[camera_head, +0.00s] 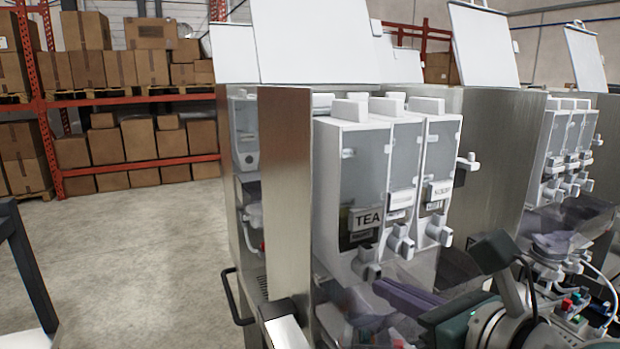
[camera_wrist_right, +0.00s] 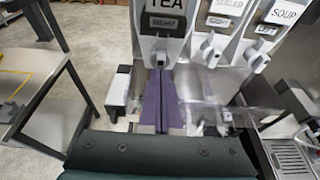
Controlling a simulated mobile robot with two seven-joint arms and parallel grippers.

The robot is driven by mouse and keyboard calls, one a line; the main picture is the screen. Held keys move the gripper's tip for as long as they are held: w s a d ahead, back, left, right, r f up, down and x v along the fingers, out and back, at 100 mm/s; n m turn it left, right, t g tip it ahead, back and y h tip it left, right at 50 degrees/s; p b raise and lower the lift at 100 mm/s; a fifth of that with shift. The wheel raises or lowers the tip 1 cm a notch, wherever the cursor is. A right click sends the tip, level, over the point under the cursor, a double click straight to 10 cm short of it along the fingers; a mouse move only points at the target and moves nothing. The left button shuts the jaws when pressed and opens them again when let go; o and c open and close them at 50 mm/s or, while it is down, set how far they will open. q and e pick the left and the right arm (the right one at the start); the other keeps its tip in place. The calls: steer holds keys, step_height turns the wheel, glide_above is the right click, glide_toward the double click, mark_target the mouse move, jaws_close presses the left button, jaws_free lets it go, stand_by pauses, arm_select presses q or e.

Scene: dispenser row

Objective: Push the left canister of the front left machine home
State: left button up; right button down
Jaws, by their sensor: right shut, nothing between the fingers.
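The left canister (camera_head: 363,170), labelled TEA, is a tall white box with a clear front in the front left machine (camera_head: 285,190). It seems to stand further forward than the two canisters beside it. It also shows at the top of the right wrist view (camera_wrist_right: 163,22). My right gripper (camera_head: 388,289) has purple fingers, shut and empty. They point at the lower front of the TEA canister, just below its spout (camera_wrist_right: 160,50). I cannot tell whether the tips touch it. My left gripper is not in view.
Two more canisters (camera_head: 402,165) (camera_head: 438,165) stand to the right of TEA. A clear guard (camera_wrist_right: 205,88) lies below the spouts. A second machine (camera_head: 565,150) stands at the right. A table (camera_wrist_right: 50,90) is at the left, with open floor (camera_head: 150,260) between.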

steer(key=shift+w+a, duration=0.25)
steer(key=shift+w, duration=0.35)
steer(key=shift+w+a, duration=0.25)
steer(key=shift+w, duration=0.45)
